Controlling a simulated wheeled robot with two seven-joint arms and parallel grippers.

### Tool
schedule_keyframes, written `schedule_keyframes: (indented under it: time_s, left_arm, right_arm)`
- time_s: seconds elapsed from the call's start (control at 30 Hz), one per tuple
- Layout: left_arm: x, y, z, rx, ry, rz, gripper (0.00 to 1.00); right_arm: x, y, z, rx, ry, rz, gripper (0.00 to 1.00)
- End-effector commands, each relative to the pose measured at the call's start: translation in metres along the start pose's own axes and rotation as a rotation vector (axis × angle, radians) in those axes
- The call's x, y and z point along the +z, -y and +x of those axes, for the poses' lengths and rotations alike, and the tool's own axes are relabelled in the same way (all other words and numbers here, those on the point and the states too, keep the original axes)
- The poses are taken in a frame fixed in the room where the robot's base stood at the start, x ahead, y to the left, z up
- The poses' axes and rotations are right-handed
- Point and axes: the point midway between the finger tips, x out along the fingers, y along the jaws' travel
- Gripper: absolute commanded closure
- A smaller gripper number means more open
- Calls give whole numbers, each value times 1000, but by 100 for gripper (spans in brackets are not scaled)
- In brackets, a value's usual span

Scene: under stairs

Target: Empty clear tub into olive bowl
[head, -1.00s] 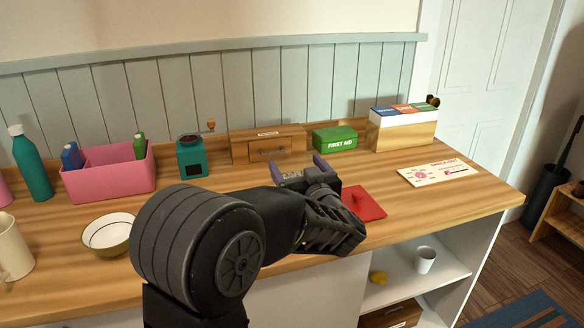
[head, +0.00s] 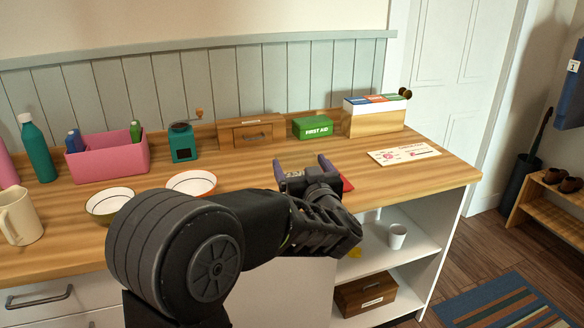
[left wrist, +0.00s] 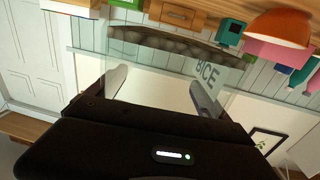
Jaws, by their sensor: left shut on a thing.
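The olive bowl (head: 108,206), pale inside with an olive outer wall, stands on the counter at the left in the head view, partly behind my left arm. My left gripper (head: 305,170) is right of it, above the counter's front part, shut on the clear tub. The tub (left wrist: 150,68) shows in the left wrist view between the fingers, see-through, with dark lettering and a band of brown lumpy contents. In the head view the tub is hard to make out. My right gripper is not in view.
An orange bowl (head: 191,183) stands beside the olive bowl. A cream mug (head: 20,216) is at the left. Behind are a pink caddy (head: 108,160), teal grinder (head: 183,142), wooden drawer box (head: 252,132) and green first aid box (head: 313,127). A red item (head: 347,183) is mostly hidden by my gripper.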

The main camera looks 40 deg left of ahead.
Motion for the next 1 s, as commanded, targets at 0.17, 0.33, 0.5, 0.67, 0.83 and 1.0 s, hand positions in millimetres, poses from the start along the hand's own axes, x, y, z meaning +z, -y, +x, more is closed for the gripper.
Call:
schedule_keyframes:
  time_s: [0.17, 0.33, 0.5, 0.67, 0.83, 1.0]
  left_arm:
    - [-1, -28, -12, 113, 0, -1, 82]
    - [6, -61, -30, 243, 0, 1, 82]
    - [22, -94, -52, 378, 1, 4, 82]
    - [47, -121, -74, 502, 2, 7, 82]
    - [82, -142, -98, 623, 3, 8, 82]
    - [121, -156, -118, 725, 5, 7, 82]
  right_arm:
    - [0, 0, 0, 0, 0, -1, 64]
    - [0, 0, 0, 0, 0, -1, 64]
    - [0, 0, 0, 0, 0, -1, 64]
    - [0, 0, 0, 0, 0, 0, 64]
    - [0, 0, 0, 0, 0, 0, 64]
    - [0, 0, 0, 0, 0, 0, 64]
